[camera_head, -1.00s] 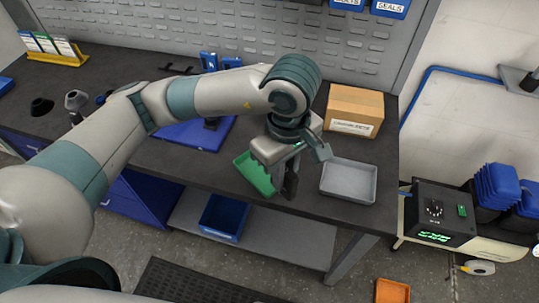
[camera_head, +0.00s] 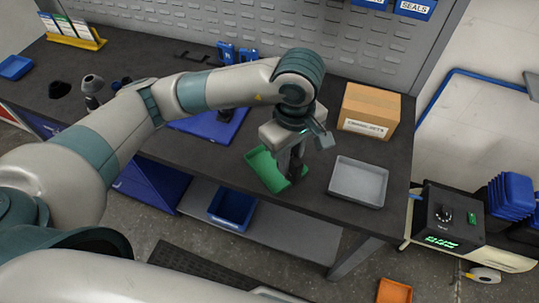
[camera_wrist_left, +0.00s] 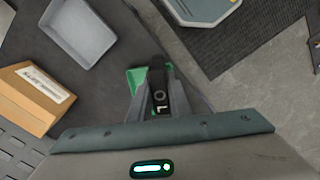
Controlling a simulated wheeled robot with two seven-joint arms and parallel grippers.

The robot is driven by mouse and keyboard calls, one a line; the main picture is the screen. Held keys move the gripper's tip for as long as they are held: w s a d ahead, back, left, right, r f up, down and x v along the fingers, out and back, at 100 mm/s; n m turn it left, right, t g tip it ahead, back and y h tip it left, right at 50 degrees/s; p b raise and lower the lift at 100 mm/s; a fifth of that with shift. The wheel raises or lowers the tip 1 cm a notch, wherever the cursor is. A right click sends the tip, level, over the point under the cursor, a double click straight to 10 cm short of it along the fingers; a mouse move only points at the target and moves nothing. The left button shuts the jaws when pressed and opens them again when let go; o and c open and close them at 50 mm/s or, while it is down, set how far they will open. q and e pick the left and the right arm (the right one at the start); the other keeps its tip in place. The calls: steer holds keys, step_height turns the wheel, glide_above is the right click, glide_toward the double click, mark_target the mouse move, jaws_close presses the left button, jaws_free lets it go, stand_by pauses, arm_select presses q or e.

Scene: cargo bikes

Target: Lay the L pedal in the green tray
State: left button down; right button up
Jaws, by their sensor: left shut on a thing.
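The green tray (camera_head: 263,168) lies on the dark workbench, partly hidden by my left gripper in the head view. A corner of it shows behind the fingers in the left wrist view (camera_wrist_left: 134,78). My left gripper (camera_head: 295,172) points down over the tray's right side. It is shut on the L pedal (camera_wrist_left: 158,82), a black piece with light marks, between the fingers in the left wrist view. I cannot tell whether the pedal touches the tray. My right gripper is not in view.
A grey tray (camera_head: 359,182) stands just right of the green tray, and a cardboard box (camera_head: 369,111) stands behind it. A blue mat (camera_head: 212,125) lies to the left. A blue bin (camera_head: 232,208) sits on the shelf below.

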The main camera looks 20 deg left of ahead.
arm_select(q)
steer(key=w+a+f+p, duration=0.3)
steer(key=w+a+f, duration=0.2)
steer(key=a, duration=0.1)
steer(key=shift+a, duration=0.4)
step_height(320, 180, down, 3)
steer(key=p, duration=0.2)
steer(key=shift+p, duration=0.4)
steer(key=shift+f, duration=0.45)
steer(key=shift+f, duration=0.1)
